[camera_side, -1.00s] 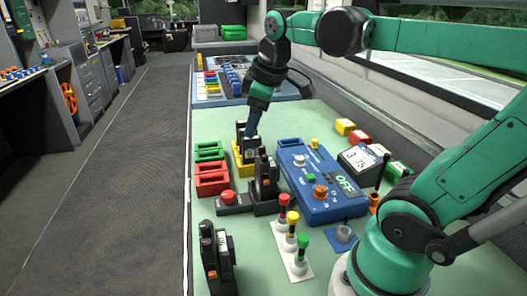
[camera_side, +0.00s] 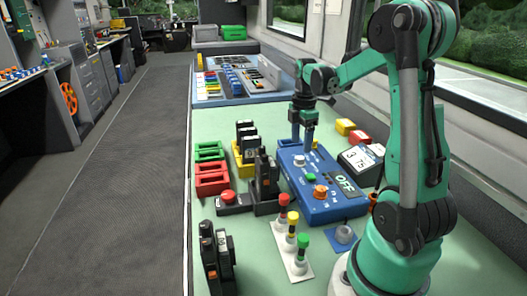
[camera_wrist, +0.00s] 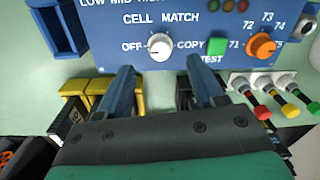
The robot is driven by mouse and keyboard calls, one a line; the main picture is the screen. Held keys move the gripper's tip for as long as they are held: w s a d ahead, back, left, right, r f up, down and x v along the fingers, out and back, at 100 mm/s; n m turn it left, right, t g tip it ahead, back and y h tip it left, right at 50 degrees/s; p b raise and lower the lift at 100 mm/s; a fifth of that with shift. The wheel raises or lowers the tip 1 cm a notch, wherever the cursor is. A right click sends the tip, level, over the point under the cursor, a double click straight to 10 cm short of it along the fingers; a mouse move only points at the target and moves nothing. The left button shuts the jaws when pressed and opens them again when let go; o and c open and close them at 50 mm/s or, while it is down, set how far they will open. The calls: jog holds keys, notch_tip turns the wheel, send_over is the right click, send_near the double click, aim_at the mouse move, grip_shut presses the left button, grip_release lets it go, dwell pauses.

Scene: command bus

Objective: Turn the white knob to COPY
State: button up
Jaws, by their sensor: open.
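The white knob (camera_side: 299,160) sits on the blue box (camera_side: 332,211). In the wrist view the white knob (camera_wrist: 160,46) is under the CELL MATCH label, between OFF at its left and COPY at its right, with TEST to the lower right. I cannot tell where its pointer aims. My gripper (camera_side: 303,143) is above the far part of the box, fingers pointing down. In the wrist view my gripper (camera_wrist: 160,68) is open and empty, its fingertips on either side of and below the knob in the picture, apart from it.
A green button (camera_wrist: 216,47) and an orange knob (camera_wrist: 262,45) are right of the white knob in the wrist view. Red, yellow and green-topped levers (camera_side: 292,240) stand in front; black radios (camera_side: 266,180) stand left.

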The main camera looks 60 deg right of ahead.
aim_at(300, 157)
jog(key=shift+f, duration=2.1)
grip_shut()
